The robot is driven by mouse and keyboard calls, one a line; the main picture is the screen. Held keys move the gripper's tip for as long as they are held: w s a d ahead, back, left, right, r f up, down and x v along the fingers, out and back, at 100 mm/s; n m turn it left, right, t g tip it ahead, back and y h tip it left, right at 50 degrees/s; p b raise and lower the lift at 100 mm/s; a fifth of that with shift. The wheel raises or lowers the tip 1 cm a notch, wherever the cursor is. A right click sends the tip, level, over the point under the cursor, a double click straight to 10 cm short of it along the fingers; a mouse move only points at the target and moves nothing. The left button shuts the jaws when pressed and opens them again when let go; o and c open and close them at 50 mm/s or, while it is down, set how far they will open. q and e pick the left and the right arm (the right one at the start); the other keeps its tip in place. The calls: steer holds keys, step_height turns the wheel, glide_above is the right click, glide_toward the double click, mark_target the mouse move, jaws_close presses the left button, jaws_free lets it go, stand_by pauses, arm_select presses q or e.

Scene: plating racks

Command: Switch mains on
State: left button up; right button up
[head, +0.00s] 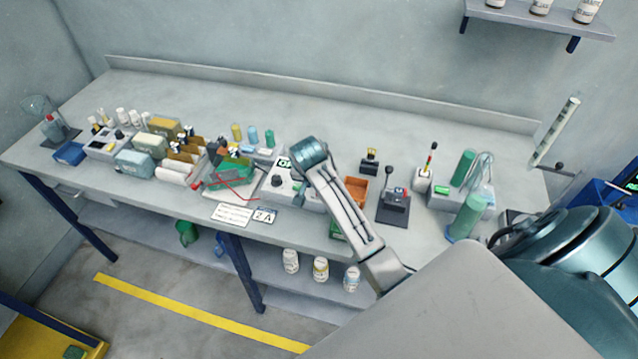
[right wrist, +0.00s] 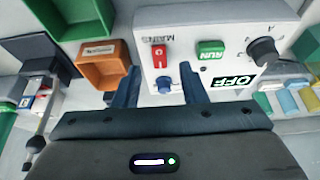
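The white power unit (head: 287,187) stands on the bench, partly hidden behind my right arm in the head view. In the right wrist view its panel (right wrist: 185,30) shows upside down, with a red switch (right wrist: 159,56) beside the label MAINS. A blue knob (right wrist: 163,83), a green RUN button (right wrist: 211,50), a black dial (right wrist: 263,52) and a display reading OFF (right wrist: 233,82) are also on it. My right gripper (right wrist: 160,70) is open and empty, its fingers apart on either side of the red switch and blue knob in the picture. Contact cannot be told. My left gripper is not in view.
An orange bin (head: 355,190) stands right of the unit; it also shows in the right wrist view (right wrist: 102,62). A black stand with a lever (head: 394,205) is further right. A green tray with red wire (head: 232,175) is to the left. The bench's back strip is clear.

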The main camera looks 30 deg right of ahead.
steer(key=shift+x, duration=1.55)
steer(key=shift+c, duration=0.5)
jaws_close()
steer(key=shift+w+d+r+g+y, duration=0.15)
steer(key=shift+w+d+g+y, duration=0.1)
steer(key=shift+g+y, duration=0.45)
steer(key=shift+w+d+g+y, duration=0.1)
steer(key=shift+d+g+y, duration=0.05)
steer(key=shift+g+y, duration=0.8)
steer(key=shift+t, duration=0.25)
steer(key=shift+o, duration=0.5)
jaws_free()
